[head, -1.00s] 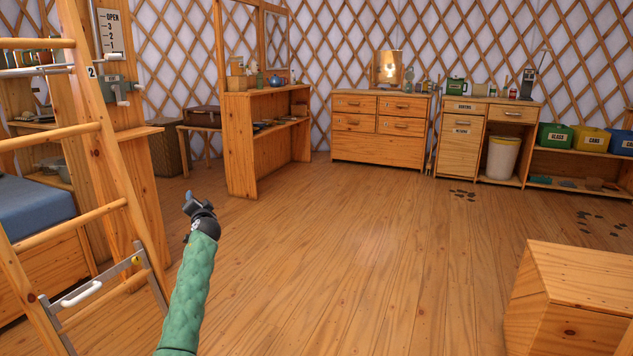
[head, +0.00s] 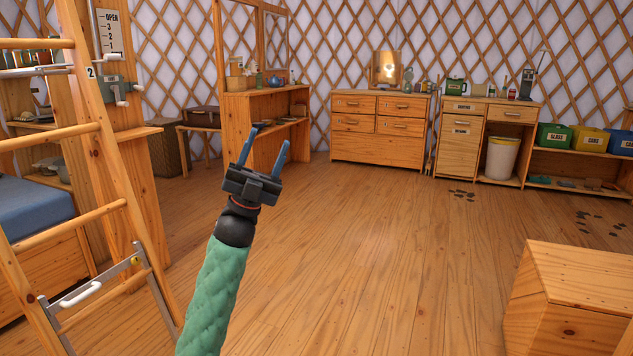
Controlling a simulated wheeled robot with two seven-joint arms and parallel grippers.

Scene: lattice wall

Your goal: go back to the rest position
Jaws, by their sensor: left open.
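My left gripper (head: 266,151) shows in the head view left of the middle, at the end of my green-sleeved arm. Its two blue-grey fingers point up and stand apart, with nothing between them. It is held above the open wooden floor and overlaps the wooden shelf unit behind it in the picture. My right gripper is not in the head view.
A wooden ladder (head: 106,212) stands close at the left, beside a post with a crank. A wooden box (head: 577,270) is at the lower right. The shelf unit (head: 240,115), drawers (head: 375,149) and bins (head: 553,139) stand farther back. The middle floor is clear.

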